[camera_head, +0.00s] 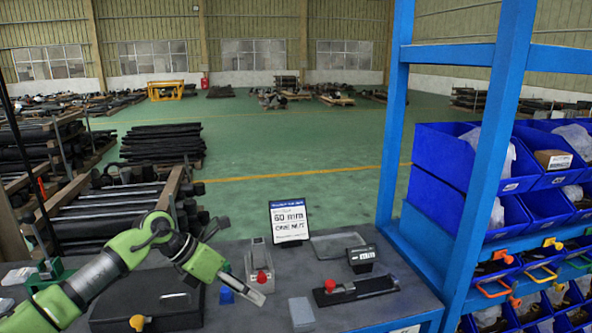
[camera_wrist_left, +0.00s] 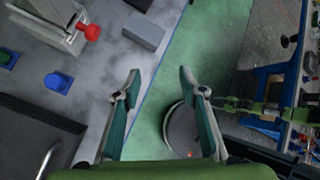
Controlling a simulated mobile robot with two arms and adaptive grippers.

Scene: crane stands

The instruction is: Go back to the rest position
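My left arm reaches in from the left in the head view, over the workbench (camera_head: 330,278). Its left gripper (camera_head: 257,296) points down and to the right near the bench's front edge. In the left wrist view the left gripper (camera_wrist_left: 160,78) has its two fingers spread wide apart, with nothing between them. Below the gap show the bench edge and the green floor. My right gripper is not seen clearly in either view.
A blue rack (camera_head: 490,170) with bins stands right.

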